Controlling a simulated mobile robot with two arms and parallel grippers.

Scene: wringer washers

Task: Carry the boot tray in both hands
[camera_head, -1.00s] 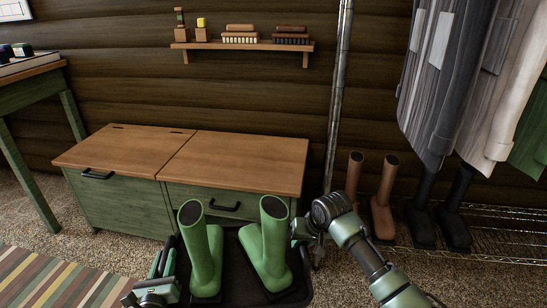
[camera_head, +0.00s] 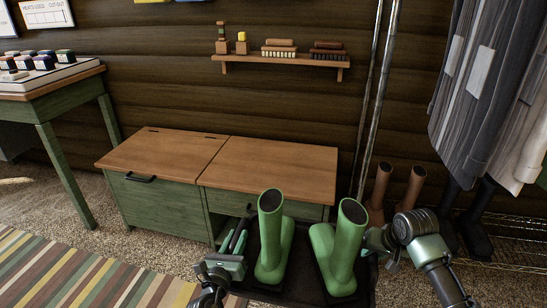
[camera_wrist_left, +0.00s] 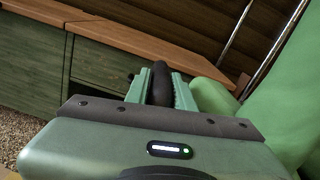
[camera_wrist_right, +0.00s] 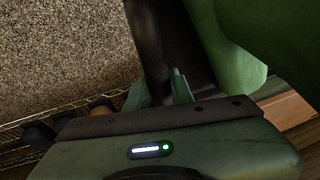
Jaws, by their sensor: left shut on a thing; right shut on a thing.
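The black boot tray (camera_head: 300,272) is in front of the low bench in the head view. A left green boot (camera_head: 272,235) and a right green boot (camera_head: 342,250) stand upright on it. My left gripper (camera_head: 236,243) is shut on the tray's left edge; the left wrist view shows a dark rim piece (camera_wrist_left: 160,84) between its fingers. My right gripper (camera_head: 375,242) is shut on the tray's right edge; its dark rim (camera_wrist_right: 146,42) runs between the fingers in the right wrist view.
The wood-topped green bench (camera_head: 265,168) is just behind the tray. Brown boots (camera_head: 380,190) and dark boots (camera_head: 474,215) stand at the right by a wire rack under hanging coats (camera_head: 490,80). A green table (camera_head: 50,95) is at the left; the striped rug (camera_head: 70,270) is clear.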

